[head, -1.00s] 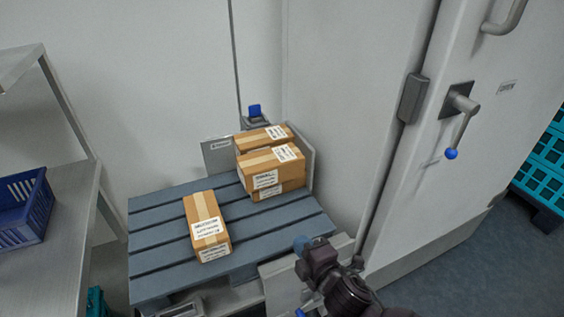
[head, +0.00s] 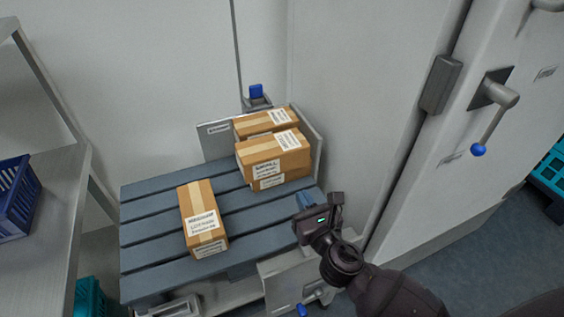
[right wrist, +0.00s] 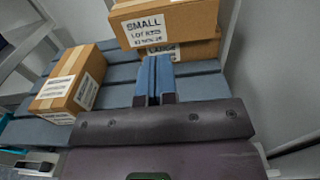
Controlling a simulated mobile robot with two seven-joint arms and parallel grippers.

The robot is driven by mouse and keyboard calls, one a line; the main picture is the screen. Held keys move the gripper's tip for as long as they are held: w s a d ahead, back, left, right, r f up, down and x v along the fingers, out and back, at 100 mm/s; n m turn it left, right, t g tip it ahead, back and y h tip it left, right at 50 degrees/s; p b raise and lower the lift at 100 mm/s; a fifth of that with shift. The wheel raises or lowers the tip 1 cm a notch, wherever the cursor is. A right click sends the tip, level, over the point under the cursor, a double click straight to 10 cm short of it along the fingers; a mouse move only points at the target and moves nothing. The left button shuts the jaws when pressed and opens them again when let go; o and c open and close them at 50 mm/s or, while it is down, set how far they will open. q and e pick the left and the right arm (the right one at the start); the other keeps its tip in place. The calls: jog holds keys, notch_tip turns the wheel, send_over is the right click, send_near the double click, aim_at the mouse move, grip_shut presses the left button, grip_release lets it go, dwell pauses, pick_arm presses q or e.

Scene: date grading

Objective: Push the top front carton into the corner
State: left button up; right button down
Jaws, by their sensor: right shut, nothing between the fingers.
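The top front carton (head: 273,155), brown with a white label reading SMALL, rests on a lower carton (head: 271,184) at the pallet's back right corner. In the right wrist view the top carton (right wrist: 165,22) overhangs the lower carton (right wrist: 197,48) toward the left. Another carton (head: 262,123) stands behind it. Grey corner panels rise at the back (head: 214,142) and right (head: 319,158). My right gripper (head: 304,200) is shut and empty, in front of the stack; its blue fingers (right wrist: 154,78) point at the stack, apparently just short of it. My left gripper is out of view.
A single carton (head: 203,222) lies on the left of the blue-grey slatted pallet (head: 150,235). A steel shelf (head: 60,190) with a blue crate (head: 15,195) stands at left. A white door with a handle (head: 497,92) is at right. Slats between the cartons are clear.

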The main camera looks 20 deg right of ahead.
aim_at(278, 157)
jog(key=w+b, duration=0.1)
jog(key=w, duration=1.1)
jog(key=shift+w+a+b, duration=0.1)
jog(key=shift+a+b, duration=0.1)
jog(key=shift+b, duration=0.15)
jog(key=shift+w, duration=0.35)
jog(key=shift+w+r, duration=0.15)
jog(key=shift+w, duration=1.25)
